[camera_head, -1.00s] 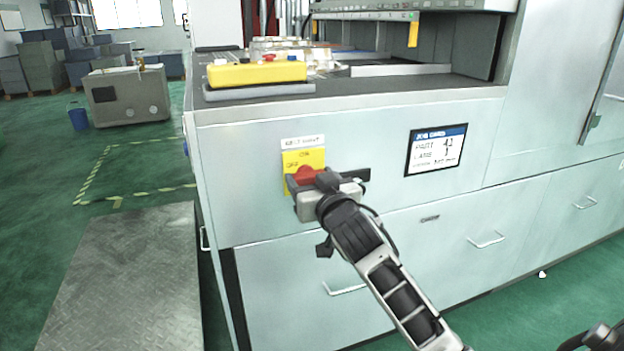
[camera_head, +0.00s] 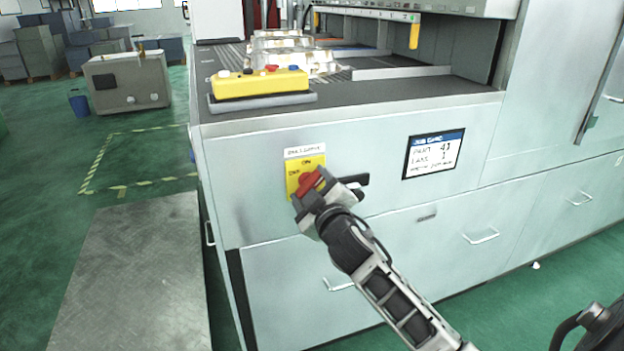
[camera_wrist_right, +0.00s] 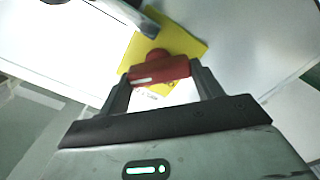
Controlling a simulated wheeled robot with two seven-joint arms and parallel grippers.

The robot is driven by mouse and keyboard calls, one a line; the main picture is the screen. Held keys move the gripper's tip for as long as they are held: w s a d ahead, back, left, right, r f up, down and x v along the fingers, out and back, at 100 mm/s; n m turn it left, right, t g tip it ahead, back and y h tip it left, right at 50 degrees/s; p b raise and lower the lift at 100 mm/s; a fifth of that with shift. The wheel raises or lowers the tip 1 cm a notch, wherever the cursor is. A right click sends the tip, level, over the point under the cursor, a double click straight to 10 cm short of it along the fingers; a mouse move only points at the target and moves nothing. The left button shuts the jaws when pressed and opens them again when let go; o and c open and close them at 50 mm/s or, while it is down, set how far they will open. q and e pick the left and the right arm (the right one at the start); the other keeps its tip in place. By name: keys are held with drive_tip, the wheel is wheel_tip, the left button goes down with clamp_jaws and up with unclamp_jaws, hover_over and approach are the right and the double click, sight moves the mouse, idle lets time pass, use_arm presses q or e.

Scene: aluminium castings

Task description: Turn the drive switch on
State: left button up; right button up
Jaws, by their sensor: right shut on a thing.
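The drive switch is a red rotary handle (camera_head: 309,183) on a yellow plate (camera_head: 293,178) marked ON and OFF, on the pale front panel of the machine. My right gripper (camera_head: 318,187) is at the handle, its fingers on either side. In the right wrist view the red handle (camera_wrist_right: 160,70) sits between the two fingertips (camera_wrist_right: 163,74), with the yellow plate (camera_wrist_right: 185,42) behind it. The handle is tilted in the head view, its upper end to the right. The gripper hides part of the handle and plate. My left gripper is not in view.
A yellow control box (camera_head: 262,83) with buttons lies on the machine's top ledge. A job card (camera_head: 434,153) is on the panel to the right of the switch. Drawers with handles (camera_head: 481,237) are below. Metal castings (camera_head: 285,50) stand at the back of the ledge.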

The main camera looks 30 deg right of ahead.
drive_tip(key=n+p, duration=0.2)
drive_tip(key=n, duration=0.2)
drive_tip(key=shift+n, duration=0.3)
drive_tip(key=n+p, duration=0.1)
drive_tip(key=n, duration=0.3)
drive_tip(key=shift+f, duration=0.2)
drive_tip(key=shift+n, duration=0.4)
drive_tip(key=o, duration=1)
drive_tip(key=b+v, duration=0.1)
drive_tip(key=v, duration=1.5)
